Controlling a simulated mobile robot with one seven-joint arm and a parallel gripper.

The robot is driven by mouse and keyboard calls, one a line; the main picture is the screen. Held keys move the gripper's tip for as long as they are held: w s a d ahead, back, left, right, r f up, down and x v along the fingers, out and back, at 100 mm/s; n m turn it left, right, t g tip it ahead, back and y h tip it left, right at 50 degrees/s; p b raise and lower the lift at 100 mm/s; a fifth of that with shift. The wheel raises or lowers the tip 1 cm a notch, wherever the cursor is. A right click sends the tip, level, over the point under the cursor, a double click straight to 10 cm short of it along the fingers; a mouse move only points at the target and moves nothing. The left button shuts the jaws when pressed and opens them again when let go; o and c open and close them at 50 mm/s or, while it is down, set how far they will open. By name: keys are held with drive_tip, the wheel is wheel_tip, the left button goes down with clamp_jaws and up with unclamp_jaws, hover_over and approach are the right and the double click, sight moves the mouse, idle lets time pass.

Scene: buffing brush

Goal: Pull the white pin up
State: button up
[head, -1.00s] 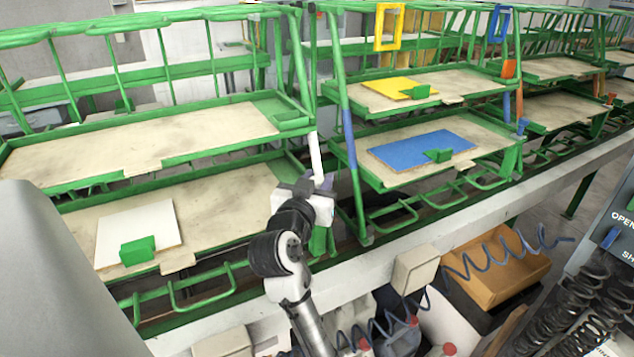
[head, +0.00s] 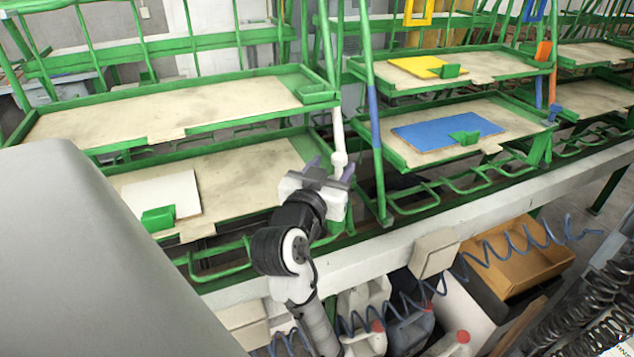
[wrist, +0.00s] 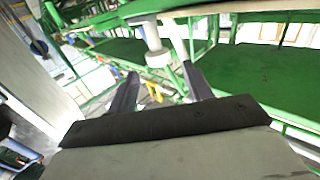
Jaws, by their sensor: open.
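The white pin (head: 338,130) stands upright along a post of the green rack, with a wider white collar near its lower end. My gripper (head: 331,168) is open, and its two dark fingers reach up on either side of the collar's area. In the wrist view the white pin (wrist: 152,36) and its collar show near the top centre. My gripper (wrist: 160,82) shows there with its fingers spread and nothing gripped between them. I cannot tell whether either finger touches the pin.
Green racks (head: 190,140) with wooden shelves stand on both sides of the pin. A blue-painted post (head: 374,120) is close on its right. A white board (head: 163,194) and a blue board (head: 447,134) lie on lower shelves. A cardboard box (head: 515,262) and jugs are below.

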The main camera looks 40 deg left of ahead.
drive_tip(key=b+v, duration=0.3)
drive_tip(key=v, duration=0.5)
drive_tip(key=shift+s+d, duration=0.2)
drive_tip(key=shift+s, duration=0.05)
